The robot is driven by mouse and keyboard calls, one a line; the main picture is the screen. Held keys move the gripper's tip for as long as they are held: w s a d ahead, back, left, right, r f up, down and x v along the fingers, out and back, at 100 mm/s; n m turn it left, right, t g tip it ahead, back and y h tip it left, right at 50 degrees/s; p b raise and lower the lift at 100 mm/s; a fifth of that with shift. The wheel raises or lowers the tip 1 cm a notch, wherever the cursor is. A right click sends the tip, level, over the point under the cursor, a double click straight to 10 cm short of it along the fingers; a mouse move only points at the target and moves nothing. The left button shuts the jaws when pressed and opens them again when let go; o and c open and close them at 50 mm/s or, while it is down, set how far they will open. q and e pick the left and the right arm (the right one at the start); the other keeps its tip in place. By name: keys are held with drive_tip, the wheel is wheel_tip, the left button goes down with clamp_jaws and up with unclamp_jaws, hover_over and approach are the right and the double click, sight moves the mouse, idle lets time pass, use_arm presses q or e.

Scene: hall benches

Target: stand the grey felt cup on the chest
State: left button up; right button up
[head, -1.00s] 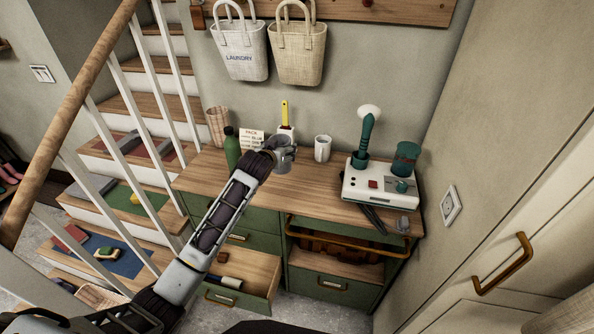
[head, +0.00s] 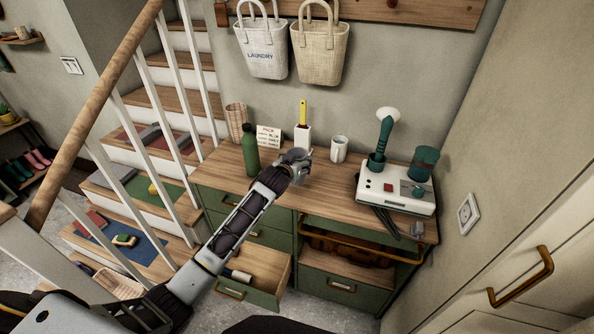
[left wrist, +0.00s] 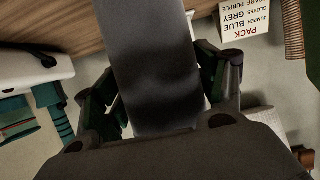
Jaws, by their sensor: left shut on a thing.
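My left gripper (head: 298,164) is shut on the grey felt cup (left wrist: 155,65). In the left wrist view the cup fills the space between the fingers as a dark grey, plain-sided shape. In the head view the gripper is over the wooden top of the green chest (head: 325,193), between the green bottle and the white mug. There the cup is small and mostly merged with the gripper, so I cannot tell whether it touches the chest top. My right gripper is not in view.
On the chest stand a green bottle (head: 250,149), a wicker basket (head: 236,121), a card (head: 268,137), a white holder with a yellow-handled brush (head: 302,138), a white mug (head: 339,148) and a white console (head: 396,189). A drawer (head: 262,277) is open. Bare wood lies right of my gripper.

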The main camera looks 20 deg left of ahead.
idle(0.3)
use_arm(q)
drive_tip(key=shift+f, duration=1.9)
drive_tip(key=shift+f, duration=0.15)
drive_tip(key=o, duration=1)
drive_tip(key=shift+r, duration=0.2)
drive_tip(key=shift+v, duration=6)
drive_tip(key=shift+f, duration=0.1)
